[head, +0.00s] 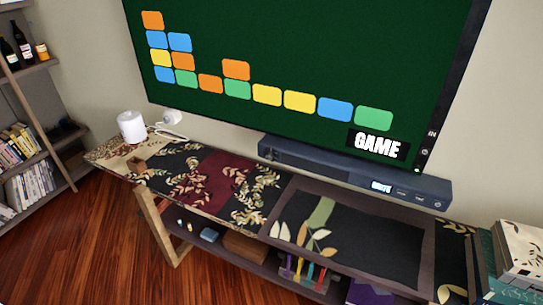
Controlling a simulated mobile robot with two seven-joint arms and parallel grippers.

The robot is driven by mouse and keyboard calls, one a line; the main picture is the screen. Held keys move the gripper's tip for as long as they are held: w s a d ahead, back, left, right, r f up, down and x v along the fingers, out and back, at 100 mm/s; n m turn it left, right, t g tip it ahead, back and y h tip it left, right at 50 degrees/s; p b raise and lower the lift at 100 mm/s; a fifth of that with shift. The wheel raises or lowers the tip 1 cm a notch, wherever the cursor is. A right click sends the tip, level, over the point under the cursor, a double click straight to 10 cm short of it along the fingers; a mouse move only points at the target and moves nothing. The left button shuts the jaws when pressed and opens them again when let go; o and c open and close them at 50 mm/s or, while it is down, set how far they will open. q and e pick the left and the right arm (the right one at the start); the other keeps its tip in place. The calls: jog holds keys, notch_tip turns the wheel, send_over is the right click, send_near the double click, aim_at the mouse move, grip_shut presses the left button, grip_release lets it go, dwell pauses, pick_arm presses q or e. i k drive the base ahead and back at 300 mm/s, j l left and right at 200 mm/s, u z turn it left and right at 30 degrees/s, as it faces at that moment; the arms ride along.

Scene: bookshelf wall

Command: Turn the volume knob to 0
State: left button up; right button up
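A long dark blue soundbar (330,171) lies along the back of the patterned console, below the television. Its front carries a small lit display (381,186), whose text is too small to read. Small light marks, perhaps buttons, sit to the right of the display. A small round mark (438,204) near the soundbar's right end may be the volume knob; it is too small to be sure, and its setting cannot be read. Neither of my grippers is in view.
The wall television (300,60) shows coloured blocks and the word GAME. A white cylinder (131,126) stands at the console's left end. A shelf (55,130) with books and bottles is at left. Stacked books (520,250) are at lower right. Wooden floor is clear at lower left.

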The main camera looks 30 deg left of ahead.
aim_at(269, 157)
jog(key=i+j, duration=0.15)
jog(key=j, duration=0.15)
jog(key=i+j+u, duration=0.1)
jog(key=j, duration=0.2)
jog(key=i+j, duration=0.25)
jog(key=j, duration=0.3)
jog(key=i+j+u, duration=0.1)
jog(key=j, duration=0.3)
jog(key=i+j, duration=0.1)
jog(key=j, duration=0.3)
jog(key=j+u, duration=0.1)
jog(key=j, duration=0.4)
jog(key=i+j, duration=0.1)
jog(key=j, duration=0.4)
jog(key=i+j+u, duration=0.15)
jog(key=j, duration=0.4)
jog(key=k, duration=0.05)
